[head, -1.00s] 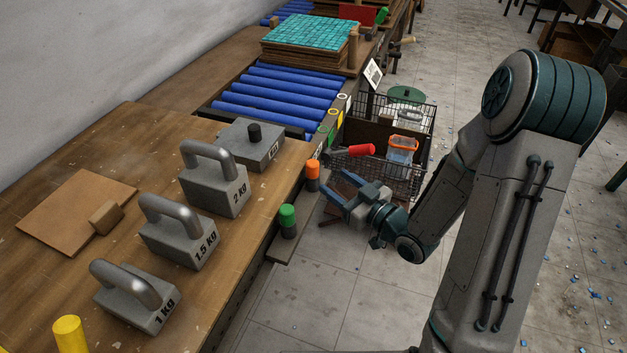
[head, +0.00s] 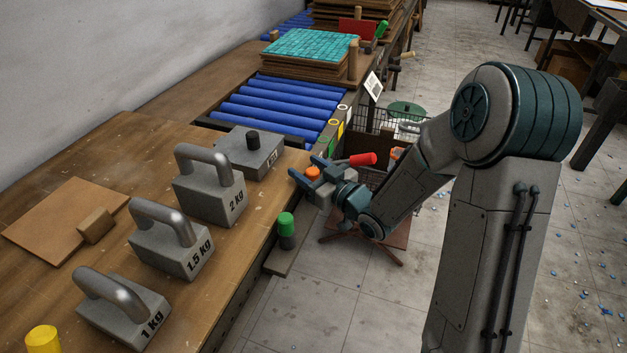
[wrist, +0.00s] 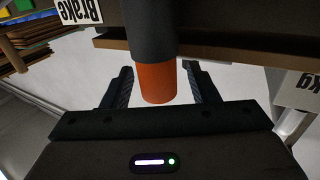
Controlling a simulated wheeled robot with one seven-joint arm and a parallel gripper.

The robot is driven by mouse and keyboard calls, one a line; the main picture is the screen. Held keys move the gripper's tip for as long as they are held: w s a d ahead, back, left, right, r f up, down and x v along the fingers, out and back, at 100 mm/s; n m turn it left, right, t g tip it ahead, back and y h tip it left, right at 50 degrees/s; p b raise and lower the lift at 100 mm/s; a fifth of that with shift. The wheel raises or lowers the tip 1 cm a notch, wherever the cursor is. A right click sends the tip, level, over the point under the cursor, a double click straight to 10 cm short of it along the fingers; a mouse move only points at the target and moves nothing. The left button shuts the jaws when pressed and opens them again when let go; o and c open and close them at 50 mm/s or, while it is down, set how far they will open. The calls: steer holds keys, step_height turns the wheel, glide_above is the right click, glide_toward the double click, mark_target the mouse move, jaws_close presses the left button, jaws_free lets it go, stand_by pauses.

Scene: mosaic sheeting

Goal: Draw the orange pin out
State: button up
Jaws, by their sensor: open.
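The orange pin (head: 313,173) stands upright at the bench's right edge, near the roller section. In the wrist view its orange cap (wrist: 156,84) joins a dark grey body. My gripper (head: 307,169) is open, with its two fingers on either side of the orange cap. Gaps show between cap and fingers in the wrist view, so it is not gripped. The pin's lower body is hidden by my gripper in the head view.
A green-capped pin (head: 287,226) stands nearer along the same edge. A red handle (head: 361,159) sits just beyond my gripper. Grey weights, including the 2 kg one (head: 212,196), stand on the bench. Blue rollers (head: 275,105) lie behind. Open floor is at the right.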

steer(key=shift+w+a, duration=0.25)
steer(key=shift+a, duration=0.05)
steer(key=c, duration=1.1)
steer(key=shift+r, duration=0.1)
steer(key=w+d+r+p, duration=0.1)
steer(key=w+d+r, duration=0.1)
steer(key=d+r, duration=0.1)
steer(key=w+d+r+p, duration=0.1)
steer(key=w+d+r, duration=0.1)
steer(key=d+r, duration=0.1)
steer(key=w+d+r+p, duration=0.1)
steer(key=w+d+r, duration=0.2)
steer(key=r, duration=0.1)
steer(key=shift+w+d+r, duration=0.1)
steer(key=shift+d+r, duration=0.1)
steer(key=shift+r, duration=0.2)
steer(key=shift+p, duration=0.35)
